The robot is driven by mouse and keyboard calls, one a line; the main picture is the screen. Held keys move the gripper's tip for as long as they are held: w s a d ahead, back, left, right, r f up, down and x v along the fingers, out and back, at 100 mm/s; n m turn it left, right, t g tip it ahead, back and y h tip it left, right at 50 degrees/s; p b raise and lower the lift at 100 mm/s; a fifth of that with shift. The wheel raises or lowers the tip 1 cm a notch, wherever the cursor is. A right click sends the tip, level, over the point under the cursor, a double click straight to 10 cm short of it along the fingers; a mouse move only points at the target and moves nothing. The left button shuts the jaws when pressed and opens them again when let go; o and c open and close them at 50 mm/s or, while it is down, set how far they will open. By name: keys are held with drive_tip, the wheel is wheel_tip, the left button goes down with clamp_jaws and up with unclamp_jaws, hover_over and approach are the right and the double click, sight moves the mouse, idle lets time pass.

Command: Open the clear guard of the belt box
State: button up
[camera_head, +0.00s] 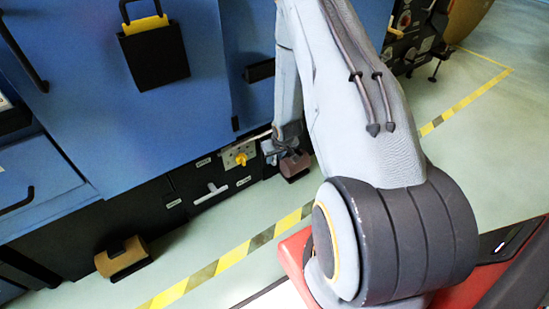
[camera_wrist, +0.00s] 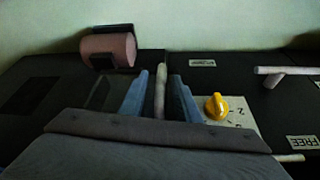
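The belt box appears to be the black housing (camera_wrist: 60,75) that fills the wrist view; in the head view, it seems to be the black lower part (camera_head: 152,205) of the blue machine. A pale upright bar (camera_wrist: 160,88) stands on it. My gripper (camera_wrist: 159,74) has its two blue fingers apart, one each side of this bar, with a narrow gap on both sides. A faint see-through panel (camera_wrist: 101,93) left of the fingers may be the clear guard; its edges are hard to make out. In the head view, my gripper is too small and covered to read.
A yellow knob (camera_wrist: 216,106) on a pale plate is right of the fingers. A pale T-handle (camera_wrist: 286,72) lies farther right. A reddish roller (camera_wrist: 108,48) sits beyond the left finger. A brown roll (camera_head: 124,257) is low at left. Striped floor (camera_head: 235,256) is free.

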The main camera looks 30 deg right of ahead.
drive_tip(key=p+v, duration=0.2)
drive_tip(key=v, duration=0.5)
drive_tip(key=shift+r, duration=0.4)
drive_tip(key=shift+s, duration=0.1)
